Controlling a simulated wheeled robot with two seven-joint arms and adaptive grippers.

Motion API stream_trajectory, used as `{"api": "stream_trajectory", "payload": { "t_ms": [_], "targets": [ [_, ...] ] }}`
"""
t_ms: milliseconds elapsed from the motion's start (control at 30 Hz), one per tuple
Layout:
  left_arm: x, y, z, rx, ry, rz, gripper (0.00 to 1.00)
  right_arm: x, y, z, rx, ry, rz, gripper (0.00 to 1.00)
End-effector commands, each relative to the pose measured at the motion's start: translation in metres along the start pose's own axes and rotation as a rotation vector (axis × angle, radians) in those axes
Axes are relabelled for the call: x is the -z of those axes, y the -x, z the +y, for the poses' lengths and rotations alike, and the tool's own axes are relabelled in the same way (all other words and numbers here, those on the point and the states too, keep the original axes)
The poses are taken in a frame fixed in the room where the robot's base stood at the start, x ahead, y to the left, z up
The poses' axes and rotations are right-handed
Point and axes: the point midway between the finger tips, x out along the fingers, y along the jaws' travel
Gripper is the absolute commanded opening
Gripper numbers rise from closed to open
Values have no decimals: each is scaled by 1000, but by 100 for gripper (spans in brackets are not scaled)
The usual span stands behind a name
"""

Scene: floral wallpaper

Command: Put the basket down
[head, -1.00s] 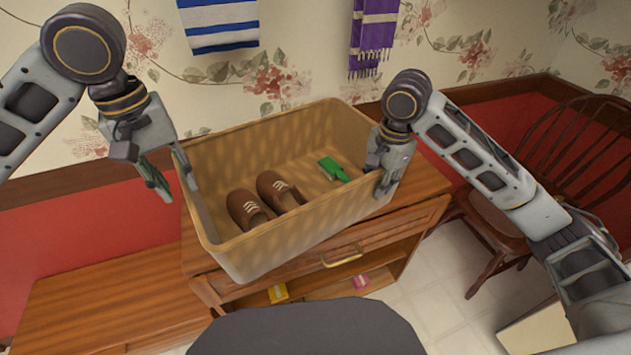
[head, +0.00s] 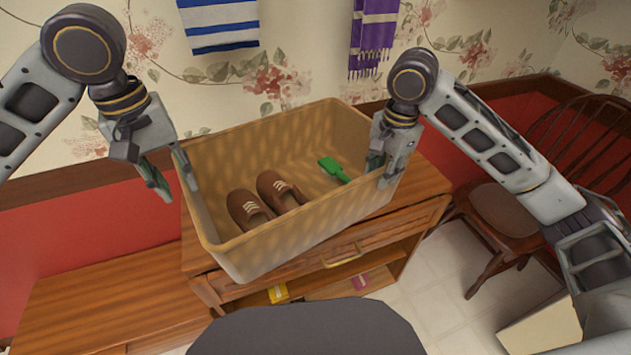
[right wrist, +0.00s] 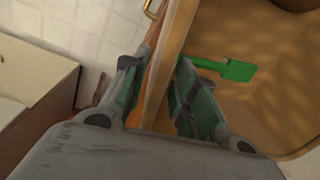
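My right gripper (head: 380,170) is at the right wall. In the right wrist view, its fingers (right wrist: 157,82) are apart on either side of the basket wall (right wrist: 172,62), with a visible gap. The green tool (right wrist: 238,70) lies near the inner finger.
A lower wooden surface (head: 105,285) extends at the left. A wooden chair (head: 508,210) stands at the right. A striped towel (head: 218,25) and a purple scarf (head: 373,35) hang on the wall behind. Yellow and pink items sit on the cabinet's lower shelf.

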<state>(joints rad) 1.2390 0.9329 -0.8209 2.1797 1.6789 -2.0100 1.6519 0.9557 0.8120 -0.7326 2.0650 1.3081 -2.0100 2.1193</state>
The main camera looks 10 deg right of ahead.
Motion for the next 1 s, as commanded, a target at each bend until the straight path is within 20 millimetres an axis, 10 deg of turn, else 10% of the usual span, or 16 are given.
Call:
{"api": "stream_trajectory", "payload": {
  "t_ms": [1000],
  "targets": [
    [0,0,0,0,0,0,28,0,67,0,1,0,2,29]
  ]
}}
